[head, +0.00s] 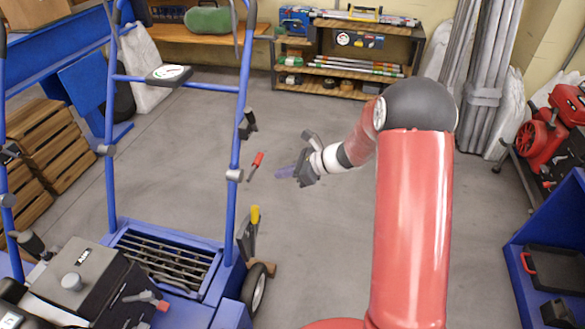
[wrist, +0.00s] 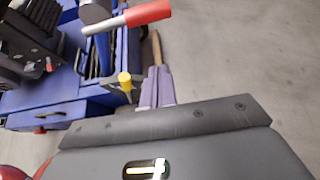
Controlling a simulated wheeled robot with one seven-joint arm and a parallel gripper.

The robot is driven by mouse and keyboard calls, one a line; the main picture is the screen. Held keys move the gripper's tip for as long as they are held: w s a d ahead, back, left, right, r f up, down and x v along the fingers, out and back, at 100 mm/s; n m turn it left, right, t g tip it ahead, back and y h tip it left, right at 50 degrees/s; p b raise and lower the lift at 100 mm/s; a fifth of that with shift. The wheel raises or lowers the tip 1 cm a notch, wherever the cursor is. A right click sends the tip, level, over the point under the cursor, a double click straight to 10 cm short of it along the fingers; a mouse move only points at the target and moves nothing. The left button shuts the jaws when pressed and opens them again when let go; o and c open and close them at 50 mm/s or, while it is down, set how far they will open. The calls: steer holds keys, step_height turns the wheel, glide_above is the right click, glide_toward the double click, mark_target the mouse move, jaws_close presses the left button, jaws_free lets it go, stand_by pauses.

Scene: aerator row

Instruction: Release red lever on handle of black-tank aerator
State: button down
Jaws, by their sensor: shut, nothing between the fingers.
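The aerator's blue handle frame (head: 238,130) stands at the left in the head view. A black tank or engine box with a grey top (head: 75,285) sits on the machine at the lower left. The red lever (head: 257,160) sticks out to the right of the right handle tube. In the wrist view its red grip (wrist: 148,13) and metal rod show at the top. My gripper (head: 278,174) is just right of the lever in the head view, apart from it in the picture. Its purple fingers (wrist: 156,74) are shut and empty. The lever's pivot is not clear.
A yellow-tipped lever (head: 255,215) stands lower on the handle's right side; it also shows in the wrist view (wrist: 125,80). Shelves (head: 345,60) stand at the back. A red engine machine (head: 555,125) and blue bench (head: 550,240) are at the right. Floor around my gripper is clear.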

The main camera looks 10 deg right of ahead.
mark_target(255, 167)
steer(key=a, duration=0.1)
steer(key=w+a+r, duration=0.1)
steer(key=a, duration=0.1)
steer(key=a+p, duration=0.1)
steer(key=shift+w+a+r, duration=0.3)
steer(key=shift+w, duration=0.05)
stand_by(0.3)
steer(key=shift+r+n+t+b, duration=0.2)
steer(key=shift+n+t+b, duration=0.3)
steer(key=shift+b, duration=0.3)
